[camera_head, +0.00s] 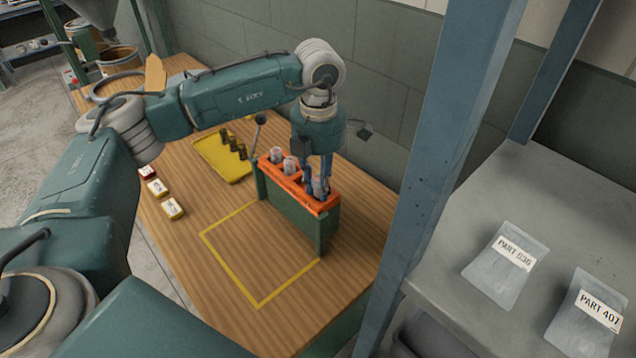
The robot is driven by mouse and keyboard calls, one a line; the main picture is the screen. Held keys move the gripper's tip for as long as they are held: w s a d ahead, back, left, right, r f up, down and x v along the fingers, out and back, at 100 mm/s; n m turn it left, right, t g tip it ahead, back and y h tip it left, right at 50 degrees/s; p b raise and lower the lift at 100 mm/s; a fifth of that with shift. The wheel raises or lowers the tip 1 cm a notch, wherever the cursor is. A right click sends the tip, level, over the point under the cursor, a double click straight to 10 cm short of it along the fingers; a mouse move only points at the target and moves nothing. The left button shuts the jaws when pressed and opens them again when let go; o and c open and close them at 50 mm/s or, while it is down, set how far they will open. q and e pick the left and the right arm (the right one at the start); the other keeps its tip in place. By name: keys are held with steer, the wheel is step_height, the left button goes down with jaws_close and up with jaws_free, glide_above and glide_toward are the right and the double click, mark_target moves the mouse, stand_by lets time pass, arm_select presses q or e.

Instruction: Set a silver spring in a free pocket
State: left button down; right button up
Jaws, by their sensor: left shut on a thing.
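A green rack with an orange top (264,172) stands on the wooden table. Silver springs stand in its top: one at the far left end (276,154) and one beside it (290,166). My left gripper (319,188) points down over the right end of the orange top. Its blue fingers are shut on a silver spring (319,185), which is at the right end pocket. The fingers partly cover it, and I cannot tell how deep it sits. My right gripper is not in view.
A yellow tray (215,160) with several black springs lies behind left of the rack. A lever stands at the rack's left end. Small labelled boxes (173,209) lie at the left table edge. The yellow-outlined square (258,262) is bare. A blue post (430,160) rises at right.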

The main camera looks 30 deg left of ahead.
arm_select(q)
steer(key=c, duration=1.6)
jaws_free()
steer(key=shift+s+d+f, duration=0.15)
steer(key=shift+s+f, duration=0.2)
steer(key=shift+f, duration=0.3)
steer(key=shift+c, duration=0.2)
steer(key=shift+o, duration=0.8)
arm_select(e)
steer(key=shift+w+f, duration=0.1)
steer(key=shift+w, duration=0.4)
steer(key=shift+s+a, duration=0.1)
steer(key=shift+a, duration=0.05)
arm_select(q)
steer(key=shift+w, duration=0.1)
steer(key=r, duration=1.2)
steer(key=shift+w+r, duration=0.15)
steer(key=shift+w, duration=0.1)
step_height(320, 180, up, 5)
steer(key=p, duration=0.3)
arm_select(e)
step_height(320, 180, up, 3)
arm_select(q)
steer(key=shift+s+f, duration=0.1)
steer(key=shift+f, duration=0.1)
